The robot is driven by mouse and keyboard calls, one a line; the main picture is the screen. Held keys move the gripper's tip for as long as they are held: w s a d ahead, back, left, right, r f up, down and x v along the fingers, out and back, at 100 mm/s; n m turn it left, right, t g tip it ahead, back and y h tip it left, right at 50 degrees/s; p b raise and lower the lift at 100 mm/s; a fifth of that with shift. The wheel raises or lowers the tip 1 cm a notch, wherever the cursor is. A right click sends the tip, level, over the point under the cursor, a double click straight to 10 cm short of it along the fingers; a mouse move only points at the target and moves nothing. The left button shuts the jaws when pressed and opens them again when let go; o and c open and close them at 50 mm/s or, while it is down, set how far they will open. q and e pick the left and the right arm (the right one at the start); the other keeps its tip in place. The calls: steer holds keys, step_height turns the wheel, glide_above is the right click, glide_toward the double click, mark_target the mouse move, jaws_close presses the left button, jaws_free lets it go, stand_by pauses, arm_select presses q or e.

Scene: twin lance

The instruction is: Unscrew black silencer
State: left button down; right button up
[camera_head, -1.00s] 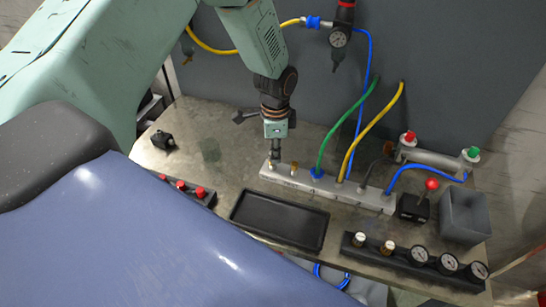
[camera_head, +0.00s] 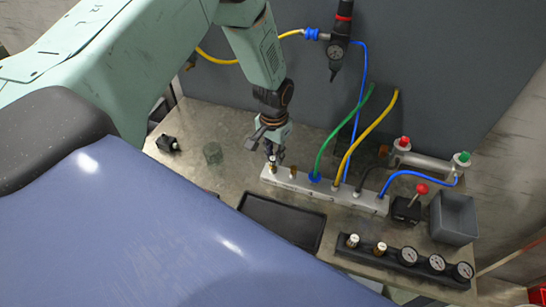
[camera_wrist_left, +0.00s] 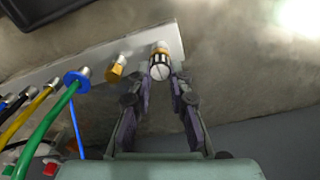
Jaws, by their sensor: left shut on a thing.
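My left gripper (camera_head: 274,156) points down at the left end of the metal manifold (camera_head: 325,189). In the left wrist view its fingertips (camera_wrist_left: 172,82) are shut on a small upright fitting (camera_wrist_left: 160,64) with a brass base, a slotted silver top and dark bands. I cannot tell for sure that this is the black silencer. It still stands at the manifold's end. A plain brass fitting (camera_head: 293,171) stands beside it, apart from the fingers; it also shows in the left wrist view (camera_wrist_left: 116,67). My right gripper is not in view.
Blue, green (camera_head: 345,137) and yellow (camera_head: 372,134) hoses rise from the manifold. An empty black tray (camera_head: 245,208) lies in front, and a grey bin (camera_head: 436,218) stands at right. A gauge block (camera_head: 394,256) is near the front edge. A grey wall rises behind.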

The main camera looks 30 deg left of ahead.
arm_select(q)
steer(key=shift+s+d+f+n, duration=0.1)
steer(key=shift+s+f+n, duration=0.1)
steer(key=shift+s+n, duration=0.3)
steer(key=shift+s+f+n, duration=0.15)
steer(key=shift+s+n, duration=0.15)
steer(key=shift+n, duration=0.3)
steer(key=n, duration=0.4)
steer(key=shift+s+n, duration=0.1)
steer(key=shift+n, duration=0.2)
steer(key=n, duration=0.4)
steer(key=shift+a, duration=0.2)
steer(key=n, duration=0.3)
steer(key=shift+r+n, duration=0.1)
steer(key=shift+n, duration=0.3)
steer(key=c, duration=1.6)
jaws_free()
steer(key=shift+o, duration=1.1)
steer(key=shift+s+r, duration=0.1)
steer(key=shift+r, duration=0.1)
